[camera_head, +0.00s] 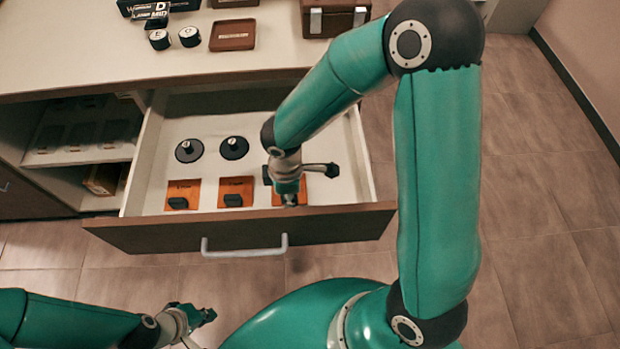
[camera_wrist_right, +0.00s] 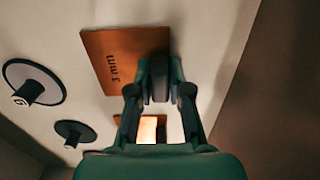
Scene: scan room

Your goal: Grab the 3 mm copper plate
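Three copper-coloured plates with black handles lie in a row at the front of the open drawer: the left plate (camera_head: 183,188), the middle plate (camera_head: 236,185) and the right plate (camera_head: 279,194), partly hidden by my right gripper (camera_head: 288,196). My left gripper (camera_head: 200,316) is outside the drawer, away from the plates.
Two black discs with knobs (camera_head: 189,150) (camera_head: 234,147) sit behind the plates. The drawer (camera_head: 140,236) has a silver handle (camera_head: 244,250). The counter (camera_head: 90,52) above holds a brown tray (camera_head: 233,35), a brown case (camera_head: 335,18) and small black cylinders (camera_head: 160,39). Open shelves are at the left.

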